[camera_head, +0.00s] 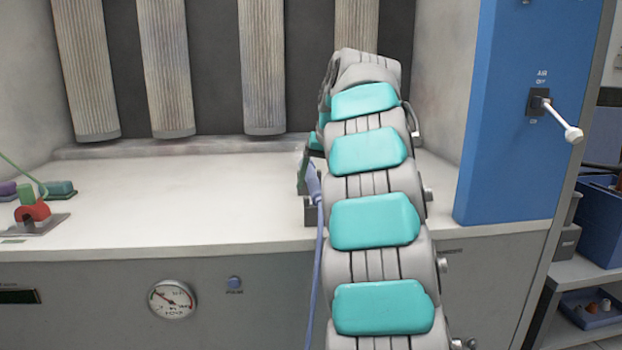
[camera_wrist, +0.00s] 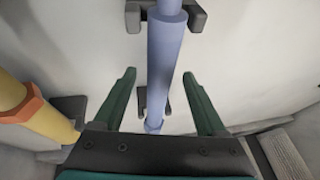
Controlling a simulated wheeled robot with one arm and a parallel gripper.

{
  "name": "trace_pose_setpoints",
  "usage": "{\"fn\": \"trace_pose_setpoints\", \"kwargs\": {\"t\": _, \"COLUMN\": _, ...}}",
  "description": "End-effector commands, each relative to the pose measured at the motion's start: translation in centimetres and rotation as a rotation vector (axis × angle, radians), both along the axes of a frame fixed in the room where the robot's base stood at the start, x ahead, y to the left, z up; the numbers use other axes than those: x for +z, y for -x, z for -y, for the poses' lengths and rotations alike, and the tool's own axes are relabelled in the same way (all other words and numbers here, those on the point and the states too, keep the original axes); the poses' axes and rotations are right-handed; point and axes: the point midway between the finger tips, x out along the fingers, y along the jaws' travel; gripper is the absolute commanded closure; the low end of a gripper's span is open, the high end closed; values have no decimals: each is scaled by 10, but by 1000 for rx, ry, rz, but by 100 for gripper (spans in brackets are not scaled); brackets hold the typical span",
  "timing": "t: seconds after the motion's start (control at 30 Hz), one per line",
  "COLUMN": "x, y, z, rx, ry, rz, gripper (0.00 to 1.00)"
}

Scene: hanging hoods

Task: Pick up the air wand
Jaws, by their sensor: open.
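The lavender-blue wand (camera_wrist: 165,55), which looks like the air wand, lies in dark cradles (camera_wrist: 196,18) on the pale worktop. In the head view only a small blue part (camera_head: 313,180) shows, with a blue hose (camera_head: 317,265) hanging over the front edge; my arm hides the rest. My gripper (camera_wrist: 159,74) is open, with its dark green fingers on either side of the wand in the wrist view. The wand runs between them, with a gap to each finger. I cannot tell how far the fingers are above or below it.
A yellow tool with an orange collar (camera_wrist: 30,110) lies left of my gripper in the wrist view. Long pleated filters (camera_head: 166,65) hang behind. A red and green fixture (camera_head: 33,208) stands left, a blue AIR switch panel (camera_head: 510,120) right. The worktop's left middle (camera_head: 180,195) is clear.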

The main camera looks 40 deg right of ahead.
Motion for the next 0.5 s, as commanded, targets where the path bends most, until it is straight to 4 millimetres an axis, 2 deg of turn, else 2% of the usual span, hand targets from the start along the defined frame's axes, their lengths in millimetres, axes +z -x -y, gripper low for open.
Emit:
{"fn": "trace_pose_setpoints", "kwargs": {"t": 0.27, "x": -2, "y": -1, "z": 1, "rx": -1, "ry": 2, "rz": 2, "gripper": 27}}
{"fn": "trace_pose_setpoints", "kwargs": {"t": 0.5, "x": -2, "y": -1, "z": 1, "rx": 0, "ry": 1, "rz": 2, "gripper": 54}}
